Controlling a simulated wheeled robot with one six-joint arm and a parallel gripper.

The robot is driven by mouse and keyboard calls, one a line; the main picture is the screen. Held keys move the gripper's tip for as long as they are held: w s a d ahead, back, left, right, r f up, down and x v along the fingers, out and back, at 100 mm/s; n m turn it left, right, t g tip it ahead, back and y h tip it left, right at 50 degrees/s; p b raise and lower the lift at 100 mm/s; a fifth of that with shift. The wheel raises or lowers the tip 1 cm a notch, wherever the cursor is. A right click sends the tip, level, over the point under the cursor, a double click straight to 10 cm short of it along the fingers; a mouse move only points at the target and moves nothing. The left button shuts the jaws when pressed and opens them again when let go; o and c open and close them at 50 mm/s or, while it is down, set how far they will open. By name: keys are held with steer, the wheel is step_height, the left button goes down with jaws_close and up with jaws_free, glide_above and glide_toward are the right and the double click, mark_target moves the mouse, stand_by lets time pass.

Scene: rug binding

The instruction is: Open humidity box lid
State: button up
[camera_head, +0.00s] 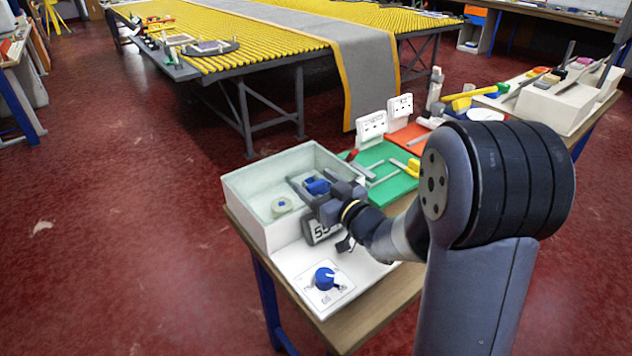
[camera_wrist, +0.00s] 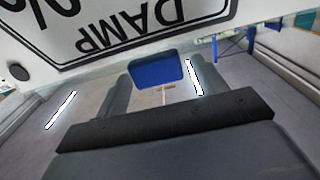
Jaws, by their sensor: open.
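The white humidity box (camera_head: 248,213) stands on the near end of the bench, left of my arm. Its inside shows from above, with a pale ring-shaped roll in it; I cannot tell whether a clear lid covers it. My gripper (camera_head: 313,187) is open at the box's right side, near its top. A blue block (camera_head: 318,186), perhaps the lid's handle, shows between the fingers. In the wrist view the blue block (camera_wrist: 157,70) sits ahead between the two fingers of my gripper (camera_wrist: 157,88). I cannot tell whether they touch it.
A green mat (camera_head: 398,184) with tools lies right of the box. In the wrist view an upside-down DAMP label (camera_wrist: 130,28) fills the top. Red floor is clear at left.

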steer(key=shift+w+a, duration=0.2)
steer(key=shift+w, duration=0.05)
steer(key=shift+c, duration=0.6)
